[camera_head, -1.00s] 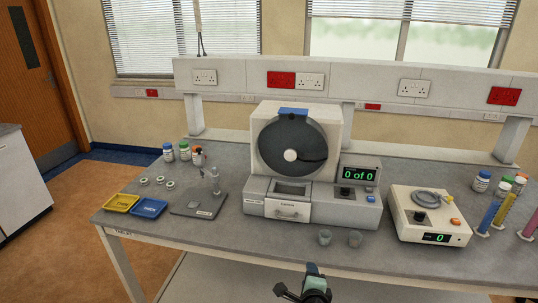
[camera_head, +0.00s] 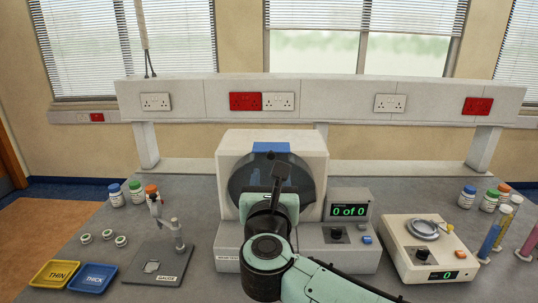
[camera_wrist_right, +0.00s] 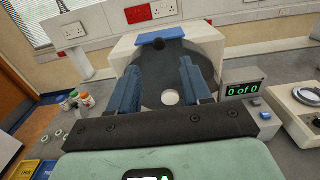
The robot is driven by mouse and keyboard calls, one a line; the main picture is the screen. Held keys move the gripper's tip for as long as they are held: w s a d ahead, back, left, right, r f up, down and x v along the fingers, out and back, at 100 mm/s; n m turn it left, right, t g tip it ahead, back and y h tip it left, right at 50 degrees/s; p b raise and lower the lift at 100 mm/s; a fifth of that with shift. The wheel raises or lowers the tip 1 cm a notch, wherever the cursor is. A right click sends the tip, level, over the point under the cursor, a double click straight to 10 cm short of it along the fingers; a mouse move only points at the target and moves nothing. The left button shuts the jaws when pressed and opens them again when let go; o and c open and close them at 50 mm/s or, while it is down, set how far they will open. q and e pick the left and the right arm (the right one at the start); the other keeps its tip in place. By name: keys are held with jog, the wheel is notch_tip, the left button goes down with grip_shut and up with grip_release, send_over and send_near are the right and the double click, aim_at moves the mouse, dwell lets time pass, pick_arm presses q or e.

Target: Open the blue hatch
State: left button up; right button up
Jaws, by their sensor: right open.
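The blue hatch (camera_head: 271,148) is a small flat blue panel at the top front edge of a white-cased machine (camera_head: 226,147), above its dark round disc. It also shows in the right wrist view (camera_wrist_right: 165,40), with a dark knob at its front edge. It looks shut. My right gripper (camera_head: 275,172) is in front of the disc, below the hatch. In the right wrist view its two blue fingers (camera_wrist_right: 161,66) are apart and empty, on either side of the disc's pale hub. I see no contact with the hatch. My left gripper is not in view.
A display reading "0 of 0" (camera_head: 349,211) is on the machine's right. Beyond it stands a cream device (camera_head: 397,236). Bottles, a gauge plate (camera_head: 140,272), a yellow tray (camera_head: 37,275) and a blue tray (camera_head: 75,282) are on the left. Wall sockets are behind.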

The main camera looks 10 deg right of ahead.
aim_at(271, 157)
jog(key=p+x, duration=0.2)
jog(key=x, duration=0.6)
jog(key=shift+w, duration=0.25)
jog(key=shift+w+d+f+p, duration=0.15)
jog(key=shift+w+p, duration=0.2)
jog(key=shift+w, duration=0.3)
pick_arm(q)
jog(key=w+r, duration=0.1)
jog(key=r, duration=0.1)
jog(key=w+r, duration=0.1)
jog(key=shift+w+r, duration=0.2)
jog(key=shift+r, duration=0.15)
